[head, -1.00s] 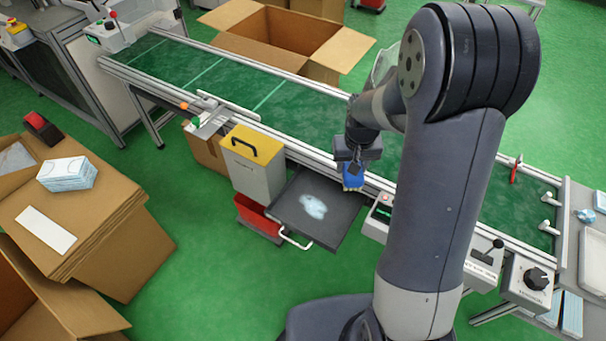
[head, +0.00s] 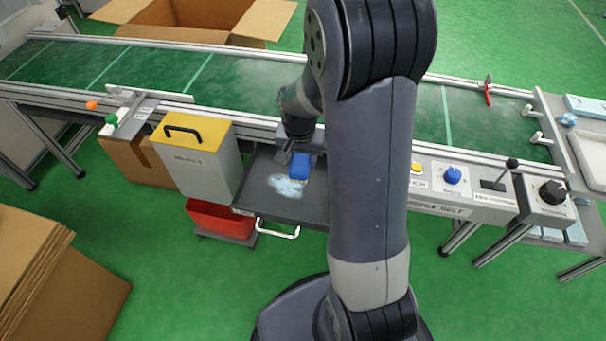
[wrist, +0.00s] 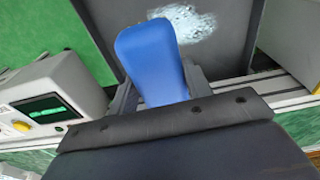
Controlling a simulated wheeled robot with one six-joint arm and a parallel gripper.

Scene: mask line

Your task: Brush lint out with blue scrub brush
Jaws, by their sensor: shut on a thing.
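The blue scrub brush (head: 300,167) is in my gripper (head: 291,152), which is shut on it. In the wrist view, the brush's blue body (wrist: 152,58) stands out between the jaws (wrist: 160,88). A pale patch of lint (head: 286,186) lies on the dark pulled-out tray (head: 252,191) under the conveyor. The lint (wrist: 186,22) also shows past the brush in the wrist view. The brush is over the tray at the upper right edge of the lint. I cannot tell whether its bristles touch the tray.
A grey bin with a yellow lid (head: 195,150) stands left of the tray, with a red bin (head: 218,219) below it. The tray's white handle (head: 278,231) faces the front. A control panel (head: 450,190) lies to the right. The green conveyor (head: 235,84) runs behind.

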